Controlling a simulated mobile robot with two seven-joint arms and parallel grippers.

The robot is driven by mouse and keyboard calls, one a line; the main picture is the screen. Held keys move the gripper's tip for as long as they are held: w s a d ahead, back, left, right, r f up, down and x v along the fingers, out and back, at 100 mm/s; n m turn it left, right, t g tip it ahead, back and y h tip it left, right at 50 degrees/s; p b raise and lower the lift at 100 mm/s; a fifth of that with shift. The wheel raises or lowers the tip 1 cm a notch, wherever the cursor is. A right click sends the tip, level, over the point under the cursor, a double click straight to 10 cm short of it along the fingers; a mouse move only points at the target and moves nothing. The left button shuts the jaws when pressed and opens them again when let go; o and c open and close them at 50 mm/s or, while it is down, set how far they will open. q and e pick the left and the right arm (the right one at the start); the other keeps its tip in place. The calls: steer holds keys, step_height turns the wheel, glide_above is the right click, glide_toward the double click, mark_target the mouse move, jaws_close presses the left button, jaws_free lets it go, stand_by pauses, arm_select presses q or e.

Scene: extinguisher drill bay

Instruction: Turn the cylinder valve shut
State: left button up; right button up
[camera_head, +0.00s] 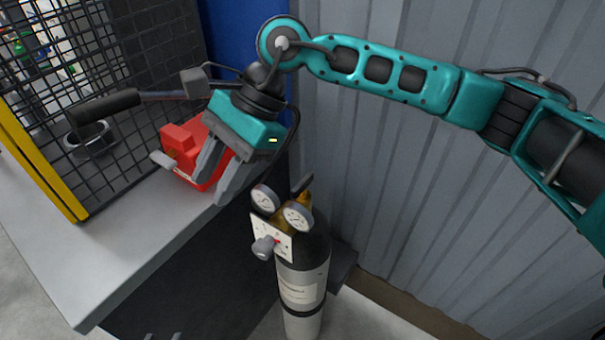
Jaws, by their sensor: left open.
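The gas cylinder (302,287) stands upright beside the bench, with a black shoulder and a pale, labelled body. Its top carries two round gauges, a left gauge (265,198) and a right gauge (298,215). A grey knob (264,247) sticks out from a white plate below the gauges. A dark handle (302,184) sits behind them by the brass fitting; I cannot tell which part is the valve. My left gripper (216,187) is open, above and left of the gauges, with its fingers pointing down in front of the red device. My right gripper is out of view.
The red device (180,141) stands on the grey bench (105,245), near a long black-handled lever (105,105). A mesh panel (40,85) with a yellow edge stands at the left. A corrugated wall (400,190) closes off the space behind the cylinder.

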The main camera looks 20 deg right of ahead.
mark_target(303, 181)
steer(key=w+d+r+n+t+h, duration=0.1)
steer(key=w+d+h, duration=0.25)
steer(key=d, duration=0.35)
steer(key=w+d+r+t+h, duration=0.1)
steer(key=w+d+h, duration=0.25)
steer(key=d, duration=0.35)
steer(key=f, duration=1.2)
steer(key=shift+s+f+p, duration=0.3)
steer(key=shift+f+p, duration=0.05)
steer(key=shift+p, duration=0.05)
steer(key=shift+c, duration=0.4)
jaws_close()
